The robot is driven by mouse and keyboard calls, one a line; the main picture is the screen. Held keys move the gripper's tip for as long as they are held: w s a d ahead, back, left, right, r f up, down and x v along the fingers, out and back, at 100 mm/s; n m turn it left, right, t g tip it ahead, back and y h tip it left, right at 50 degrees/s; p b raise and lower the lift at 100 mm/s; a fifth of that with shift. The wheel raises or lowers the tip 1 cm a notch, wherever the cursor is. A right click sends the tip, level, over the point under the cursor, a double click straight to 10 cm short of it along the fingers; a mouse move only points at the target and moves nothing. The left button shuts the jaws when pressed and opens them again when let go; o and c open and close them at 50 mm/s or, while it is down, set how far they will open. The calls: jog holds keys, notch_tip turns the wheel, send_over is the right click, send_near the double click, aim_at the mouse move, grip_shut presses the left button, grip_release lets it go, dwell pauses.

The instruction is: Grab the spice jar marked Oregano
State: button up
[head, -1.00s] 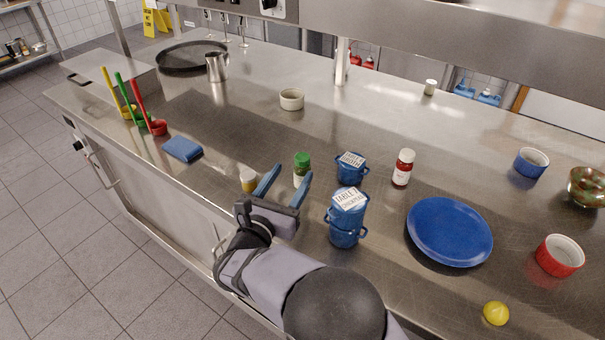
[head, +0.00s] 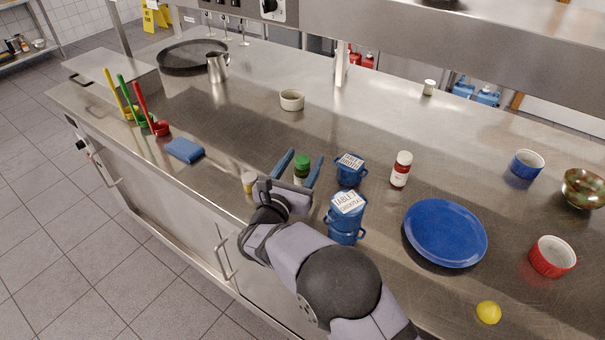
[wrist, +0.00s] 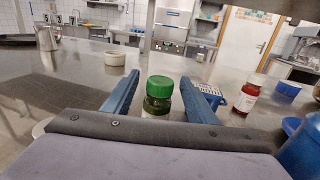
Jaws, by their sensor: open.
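A spice jar with a green lid (head: 302,162) stands upright on the steel counter. It also shows in the wrist view (wrist: 159,88), with dark green contents and a label whose text I cannot read. My gripper (head: 300,168) is open, its two blue fingers on either side of the green-lidded jar. In the wrist view the jar stands between the fingers, with a gap on each side at the visible height. A red-brown jar with a white lid (head: 401,168) and a small jar with yellowish contents (head: 249,182) stand nearby.
Stacked blue pots (head: 346,222) and a smaller labelled blue pot (head: 350,171) stand close to the right of my gripper. A blue plate (head: 446,233) lies farther right. A folded blue cloth (head: 185,149) lies left.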

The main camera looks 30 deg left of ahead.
grip_shut()
jog(key=shift+r, duration=0.1)
notch_tip(320, 180, up, 10)
jog(key=shift+f+b, duration=0.1)
jog(key=shift+b, duration=0.95)
